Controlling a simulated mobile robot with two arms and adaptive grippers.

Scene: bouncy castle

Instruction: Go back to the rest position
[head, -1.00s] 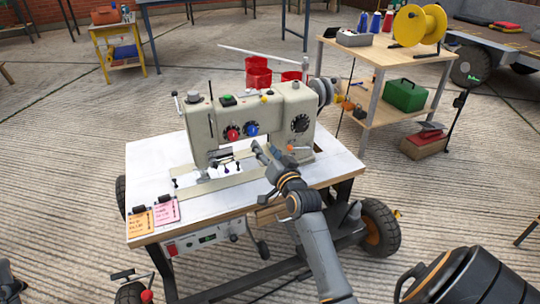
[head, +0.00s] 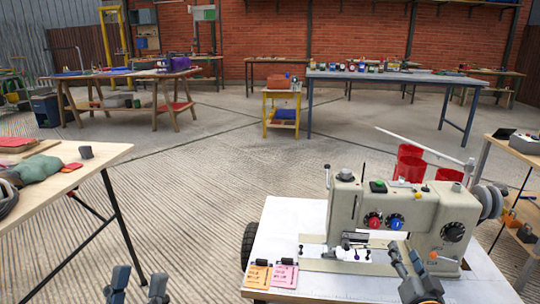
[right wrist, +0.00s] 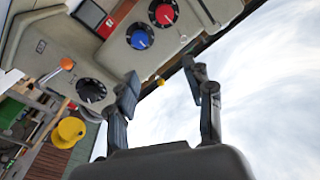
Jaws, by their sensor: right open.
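The cream sewing machine (head: 400,215) stands on its white-topped wheeled table (head: 275,225) at the lower right of the head view. My right gripper (head: 408,260) is in front of the machine, fingers apart with nothing between them. In the right wrist view my right gripper (right wrist: 160,88) is open below the machine's red, blue and black dials. My left gripper (head: 139,282) is at the bottom left of the head view, its two fingers pointing up, apart and empty. Its arm is out of frame.
A wooden table (head: 75,165) with a green cloth stands at the left, close to my left gripper. Pink and orange note cards (head: 284,276) lie on the machine table's corner. Red cups (head: 410,162) stand behind the machine. Open floor (head: 190,215) lies between the tables.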

